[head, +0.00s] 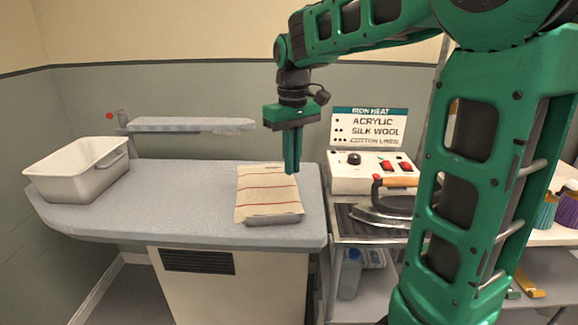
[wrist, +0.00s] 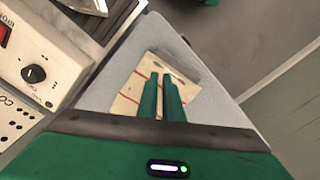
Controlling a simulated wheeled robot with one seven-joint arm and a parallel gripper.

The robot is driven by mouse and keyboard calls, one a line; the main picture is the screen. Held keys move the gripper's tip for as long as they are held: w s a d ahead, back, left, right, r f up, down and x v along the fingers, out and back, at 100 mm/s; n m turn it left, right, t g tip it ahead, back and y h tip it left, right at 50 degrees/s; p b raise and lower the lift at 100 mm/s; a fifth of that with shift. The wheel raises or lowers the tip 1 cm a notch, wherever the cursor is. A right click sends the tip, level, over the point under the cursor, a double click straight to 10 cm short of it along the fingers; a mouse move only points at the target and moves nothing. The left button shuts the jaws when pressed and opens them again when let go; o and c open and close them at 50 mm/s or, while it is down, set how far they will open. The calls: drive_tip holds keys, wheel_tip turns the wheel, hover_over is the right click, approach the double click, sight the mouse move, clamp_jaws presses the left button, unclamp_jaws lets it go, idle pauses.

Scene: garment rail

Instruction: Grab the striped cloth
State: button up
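The striped cloth (head: 262,190) is cream with thin red stripes. It lies over a low grey pad (head: 274,219) on the right part of the grey ironing table (head: 190,205). The cloth (wrist: 127,98) and the pad's edge (wrist: 174,68) also show in the wrist view, with part of the cloth hidden behind my fingers. My gripper (head: 291,172) points down above the cloth's right back corner, apparently clear of it. In the wrist view my gripper (wrist: 160,76) has its two green fingers close together, with a narrow gap and nothing held between them.
A white basin (head: 78,172) stands on the table's left end. To the right are a control box (head: 375,172) and an iron (head: 385,208) on a metal stand.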

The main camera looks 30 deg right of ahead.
drive_tip(key=o, duration=1.2)
drive_tip(key=shift+o, duration=0.2)
